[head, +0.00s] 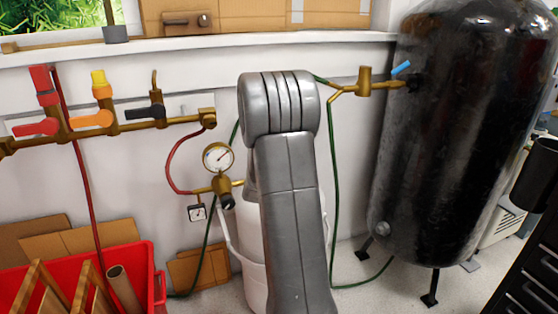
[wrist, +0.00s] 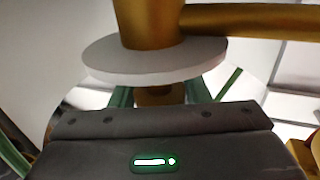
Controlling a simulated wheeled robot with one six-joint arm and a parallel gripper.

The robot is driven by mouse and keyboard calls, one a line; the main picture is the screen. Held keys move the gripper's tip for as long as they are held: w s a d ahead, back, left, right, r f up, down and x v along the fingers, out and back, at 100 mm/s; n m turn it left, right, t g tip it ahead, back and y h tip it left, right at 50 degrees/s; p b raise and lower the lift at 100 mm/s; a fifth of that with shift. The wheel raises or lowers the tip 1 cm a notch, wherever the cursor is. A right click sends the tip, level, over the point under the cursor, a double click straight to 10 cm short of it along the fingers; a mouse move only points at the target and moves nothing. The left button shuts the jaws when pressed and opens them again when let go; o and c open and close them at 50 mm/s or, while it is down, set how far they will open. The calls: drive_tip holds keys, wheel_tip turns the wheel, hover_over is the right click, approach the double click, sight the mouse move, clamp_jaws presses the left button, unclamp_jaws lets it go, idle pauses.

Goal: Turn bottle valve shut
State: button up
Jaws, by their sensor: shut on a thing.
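In the wrist view, my gripper (wrist: 160,95) has its two greenish fingers on either side of a brass part of the bottle valve. The valve's thick brass stem (wrist: 150,25) rises above a pale round disc (wrist: 155,62), which covers the fingertips, so the exact contact is hidden. In the head view my grey arm stands in the middle and hides my gripper and the valve. Part of a white bottle (head: 253,270) shows beside and behind the arm.
A brass regulator with a round gauge (head: 218,157) sits just left of my arm. A brass manifold with coloured levers (head: 100,119) runs along the left wall. A large black tank (head: 450,150) stands at right. A red crate (head: 135,265) is at lower left.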

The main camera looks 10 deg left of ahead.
drive_tip(key=h, duration=0.1)
drive_tip(key=m+h+p, duration=0.2)
drive_tip(key=shift+r+t, duration=0.25)
drive_tip(key=shift+t, duration=0.05)
drive_tip(key=m+h+p, duration=0.2)
drive_tip(key=h, duration=0.1)
drive_tip(key=m+h+p, duration=0.1)
drive_tip(key=shift+d+h, duration=0.25)
drive_tip(key=shift+h, duration=0.15)
drive_tip(key=shift+d+f+m+g+h+p, duration=0.15)
drive_tip(key=shift+m+g+h+p, duration=0.55)
drive_tip(key=shift+m+h+p, duration=0.75)
drive_tip(key=shift+n+h, duration=0.25)
drive_tip(key=shift+h, duration=0.1)
drive_tip(key=o, duration=1)
drive_tip(key=shift+f, duration=0.1)
drive_tip(key=shift+p+v, duration=0.4)
drive_tip(key=shift+v, duration=3.35)
